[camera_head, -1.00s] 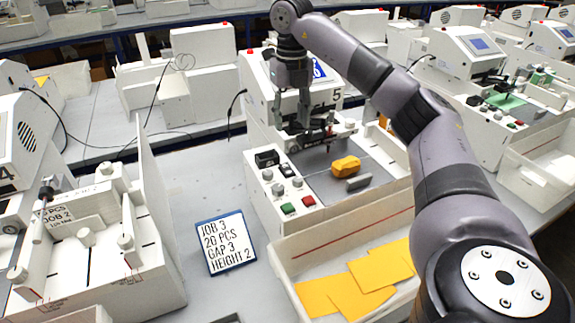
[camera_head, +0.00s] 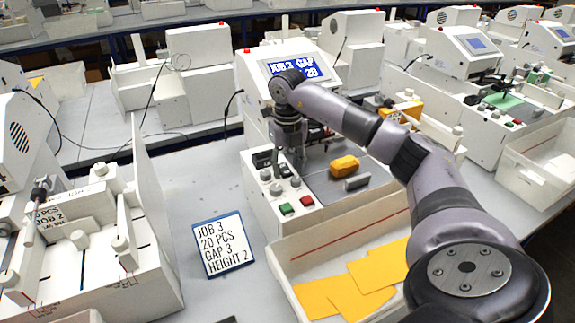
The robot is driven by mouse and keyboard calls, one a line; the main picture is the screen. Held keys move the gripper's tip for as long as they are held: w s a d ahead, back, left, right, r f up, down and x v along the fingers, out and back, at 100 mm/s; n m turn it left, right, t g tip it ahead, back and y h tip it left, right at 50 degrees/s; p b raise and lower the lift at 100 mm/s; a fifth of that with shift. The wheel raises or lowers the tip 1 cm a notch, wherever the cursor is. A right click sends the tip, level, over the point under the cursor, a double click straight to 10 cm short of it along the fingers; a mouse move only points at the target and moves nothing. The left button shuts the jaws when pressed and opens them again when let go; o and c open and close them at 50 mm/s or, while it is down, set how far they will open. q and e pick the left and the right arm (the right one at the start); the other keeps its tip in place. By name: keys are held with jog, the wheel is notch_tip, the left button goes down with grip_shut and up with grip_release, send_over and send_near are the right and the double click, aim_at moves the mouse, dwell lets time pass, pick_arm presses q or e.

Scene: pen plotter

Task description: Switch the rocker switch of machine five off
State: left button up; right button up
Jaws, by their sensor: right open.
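Machine five (camera_head: 253,88) stands in the middle, its screen (camera_head: 297,68) lit blue with white text, partly covered by my arm. Its front-left panel has a black rocker-like switch (camera_head: 262,158), round knobs, a green button (camera_head: 286,209) and a red button (camera_head: 306,201). Which way the switch is tipped is too small to tell. My right gripper (camera_head: 290,168) is open and points down over the panel, just right of the black switch. Its fingers hide part of the panel behind the knobs, and contact cannot be told. My left gripper is not in view.
A job card (camera_head: 222,245) stands on the table left of the machine. A white tray (camera_head: 345,238) with yellow sheets is in front. An orange block (camera_head: 344,165) and a grey piece (camera_head: 357,183) lie on the machine bed. Another machine (camera_head: 75,245) stands at left.

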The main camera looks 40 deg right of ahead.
jog(key=shift+c, duration=0.4)
grip_shut()
